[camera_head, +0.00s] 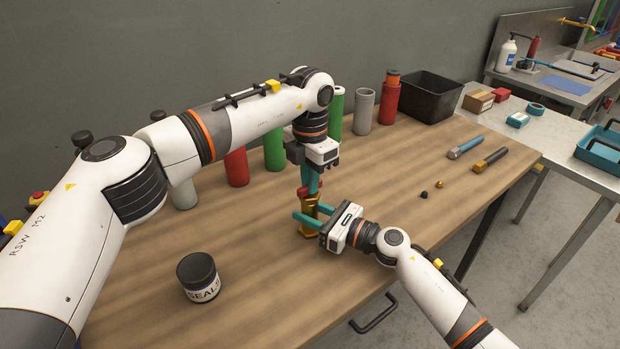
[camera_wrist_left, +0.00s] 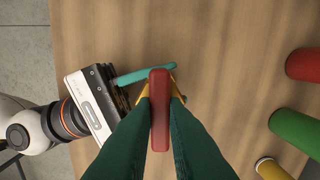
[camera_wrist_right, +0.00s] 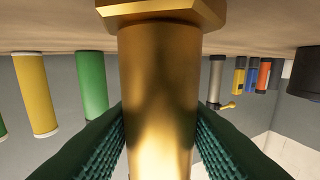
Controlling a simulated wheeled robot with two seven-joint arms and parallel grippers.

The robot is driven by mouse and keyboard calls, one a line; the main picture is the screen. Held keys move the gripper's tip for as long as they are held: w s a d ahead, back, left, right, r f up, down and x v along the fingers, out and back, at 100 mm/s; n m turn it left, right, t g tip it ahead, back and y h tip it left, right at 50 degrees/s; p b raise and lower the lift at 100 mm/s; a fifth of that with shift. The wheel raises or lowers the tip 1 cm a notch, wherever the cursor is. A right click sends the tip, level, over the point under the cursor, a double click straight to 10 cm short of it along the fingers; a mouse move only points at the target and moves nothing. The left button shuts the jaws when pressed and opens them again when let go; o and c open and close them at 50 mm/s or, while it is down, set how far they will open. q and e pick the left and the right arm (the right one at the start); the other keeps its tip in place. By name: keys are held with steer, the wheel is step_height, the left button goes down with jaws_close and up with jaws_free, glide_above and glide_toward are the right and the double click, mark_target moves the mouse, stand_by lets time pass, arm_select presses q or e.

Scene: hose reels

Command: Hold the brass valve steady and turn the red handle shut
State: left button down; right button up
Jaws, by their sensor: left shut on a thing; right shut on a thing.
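The brass valve (camera_head: 308,213) stands upright on the wooden table, with its red handle (camera_head: 309,187) on top. My right gripper (camera_head: 309,211) is shut on the valve's brass body from the right; the body (camera_wrist_right: 160,85) fills the middle of the right wrist view between the teal fingers. My left gripper (camera_head: 310,182) points straight down from above and is shut on the red handle. In the left wrist view the handle (camera_wrist_left: 160,110) lies lengthwise between the two fingers. The lower valve is partly hidden by my right fingers.
A dark jar of sealant (camera_head: 199,278) stands front left on the table (camera_head: 270,265). Several coloured cylinders, including a red one (camera_head: 236,167), line the back. A black bin (camera_head: 430,97) sits at the back right. Two tools (camera_head: 466,147) and small fittings lie right.

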arm_select(q)
steer(key=c, duration=1.4)
jaws_free()
steer(key=shift+c, duration=0.2)
steer(key=shift+r, duration=0.1)
step_height(320, 180, up, 12)
arm_select(e)
steer(key=o, duration=1.3)
